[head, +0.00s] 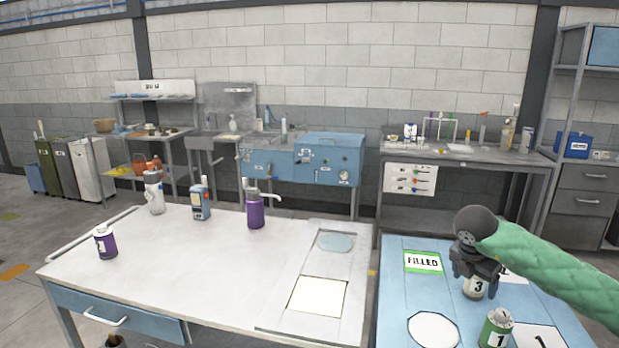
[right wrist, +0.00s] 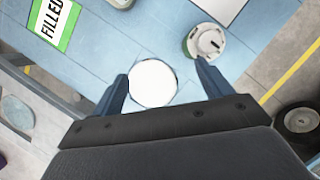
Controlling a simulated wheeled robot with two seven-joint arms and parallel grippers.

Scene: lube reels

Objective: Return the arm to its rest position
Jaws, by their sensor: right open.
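My right gripper (head: 476,268) hangs fingers-down above the blue table (head: 398,290), its green-sleeved arm coming in from the right. In the right wrist view its two fingers (right wrist: 163,78) are spread apart with nothing held. A white disc (right wrist: 152,83) shows between and below them on the table top. A can marked 3 (head: 474,290) stands behind the gripper in the head view, its top hidden by the gripper. A green-banded can marked 1 (head: 496,328) stands nearer; its top (right wrist: 205,42) shows beyond one finger. My left gripper is not in view.
A green-edged FILLED sign (head: 423,262) lies on the blue table. A shelf rack (head: 562,110) stands at right.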

